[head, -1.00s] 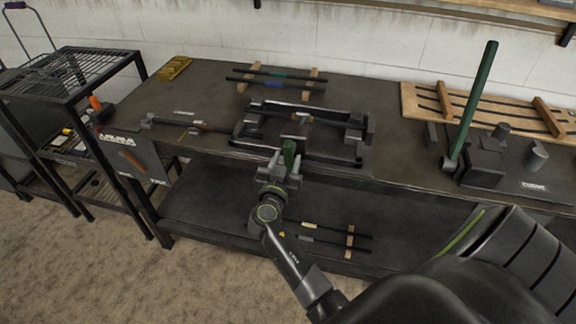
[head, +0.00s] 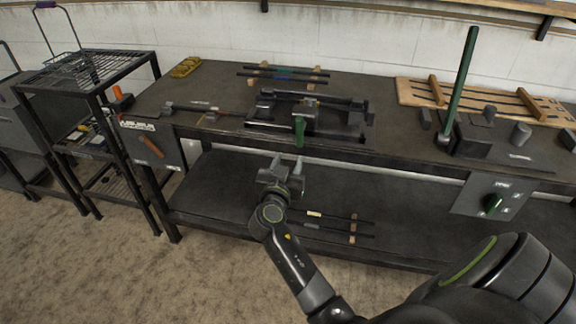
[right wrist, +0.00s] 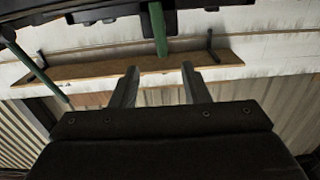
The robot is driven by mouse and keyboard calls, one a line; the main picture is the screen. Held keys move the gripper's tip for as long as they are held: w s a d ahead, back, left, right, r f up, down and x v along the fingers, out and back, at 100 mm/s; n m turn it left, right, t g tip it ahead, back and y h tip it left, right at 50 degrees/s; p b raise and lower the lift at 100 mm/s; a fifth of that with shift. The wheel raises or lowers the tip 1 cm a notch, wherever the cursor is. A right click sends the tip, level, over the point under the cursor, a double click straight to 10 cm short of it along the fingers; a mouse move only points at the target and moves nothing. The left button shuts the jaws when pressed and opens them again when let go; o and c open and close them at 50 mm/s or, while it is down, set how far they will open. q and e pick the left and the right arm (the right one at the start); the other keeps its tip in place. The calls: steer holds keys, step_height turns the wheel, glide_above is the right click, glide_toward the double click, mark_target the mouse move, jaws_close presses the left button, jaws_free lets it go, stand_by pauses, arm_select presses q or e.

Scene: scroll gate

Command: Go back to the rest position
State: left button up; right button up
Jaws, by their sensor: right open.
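My right gripper (head: 284,173) is open and empty in front of the workbench (head: 385,155), below its front edge. A green handle (head: 299,131) hangs at the front of the dark frame-like fixture (head: 335,112) on the bench, above and apart from the gripper. In the right wrist view the open fingers (right wrist: 159,84) point toward the green handle (right wrist: 158,28), with a clear gap between. My left gripper is not in view.
A wire-topped rack (head: 85,70) stands at the left. The lower shelf (head: 215,195) holds thin rods. Floor is open in front.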

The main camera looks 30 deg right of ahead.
stand_by(0.4)
steer(key=s+a+f+n+g+y, duration=0.15)
steer(key=s+f+n+y, duration=0.35)
steer(key=f, duration=1.2)
steer(key=s+a+f+n+g+y, duration=0.1)
steer(key=s+f+n+g+y, duration=0.4)
steer(key=f, duration=1.3)
steer(key=s+f+g, duration=0.1)
steer(key=s+f, duration=0.5)
steer(key=s, duration=0.7)
steer(key=s+f+g+y, duration=0.1)
steer(key=s+f, duration=0.5)
steer(key=s, duration=0.7)
steer(key=s+a+f+m+g+y, duration=0.1)
steer(key=s+f+g, duration=0.2)
steer(key=s+f, duration=0.4)
steer(key=s, duration=0.6)
steer(key=shift+s, duration=0.35)
steer(key=shift+a, duration=0.1)
